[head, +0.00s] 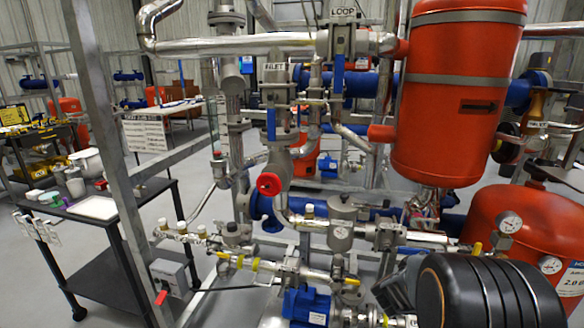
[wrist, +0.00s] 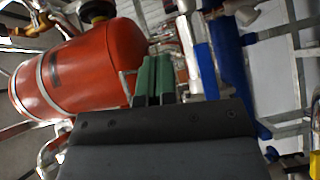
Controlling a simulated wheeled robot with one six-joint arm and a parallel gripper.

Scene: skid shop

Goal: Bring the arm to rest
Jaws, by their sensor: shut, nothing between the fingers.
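In the wrist view my gripper (wrist: 155,62) shows as two green fingers side by side, shut with nothing between them. It points toward pipework beside a red tank (wrist: 80,68). I cannot tell whether the fingertips touch anything; they appear clear. In the head view my dark arm fills the lower right corner, in front of a red tank (head: 520,222) with gauges. The fingers cannot be made out there.
A pipe skid with a tall red vessel (head: 450,110), a red-capped valve (head: 268,184) and a blue pump (head: 305,306) fills the middle. A black cart (head: 100,220) with containers stands left. Bare grey floor shows at the lower left.

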